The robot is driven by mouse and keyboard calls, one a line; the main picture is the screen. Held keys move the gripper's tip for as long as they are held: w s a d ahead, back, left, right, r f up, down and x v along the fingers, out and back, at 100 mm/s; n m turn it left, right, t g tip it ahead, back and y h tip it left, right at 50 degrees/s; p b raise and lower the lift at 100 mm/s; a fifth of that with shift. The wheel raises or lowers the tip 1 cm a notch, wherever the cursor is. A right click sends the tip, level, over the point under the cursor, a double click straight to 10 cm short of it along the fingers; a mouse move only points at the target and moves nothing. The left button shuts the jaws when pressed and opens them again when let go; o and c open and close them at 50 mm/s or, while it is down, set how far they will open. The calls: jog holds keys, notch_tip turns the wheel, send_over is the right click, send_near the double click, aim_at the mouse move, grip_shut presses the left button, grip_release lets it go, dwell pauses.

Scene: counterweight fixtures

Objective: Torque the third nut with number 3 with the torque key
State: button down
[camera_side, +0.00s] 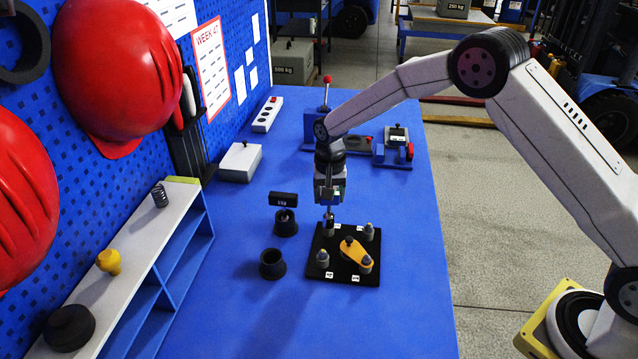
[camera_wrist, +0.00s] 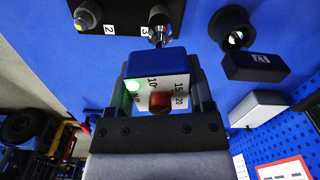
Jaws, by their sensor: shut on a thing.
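My gripper (camera_side: 330,188) is shut on the torque key, a blue box with a white scale face, in the wrist view (camera_wrist: 155,75). A green light glows beside its scale, and a red-brown knob sits on that face. The key's shaft points down at the third nut (camera_wrist: 160,14), beside the label 3 (camera_wrist: 145,32). In the side view the shaft's end meets the nut post at the back left of the black plate (camera_side: 318,243); I cannot tell how fully it is seated. Another nut (camera_wrist: 88,15) stands by label 2.
An orange link (camera_side: 356,251) lies across the plate's front right. Black round holders (camera_side: 272,264) and (camera_side: 286,222) stand left of the plate, the rear one with a black labelled block (camera_side: 284,199). A white box (camera_side: 240,162) and a shelf (camera_side: 150,235) are farther left. Front table is clear.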

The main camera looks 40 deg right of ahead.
jog(key=shift+r, duration=0.3)
jog(key=shift+r, duration=1.7)
jog(key=shift+r, duration=0.15)
jog(key=shift+r, duration=1.4)
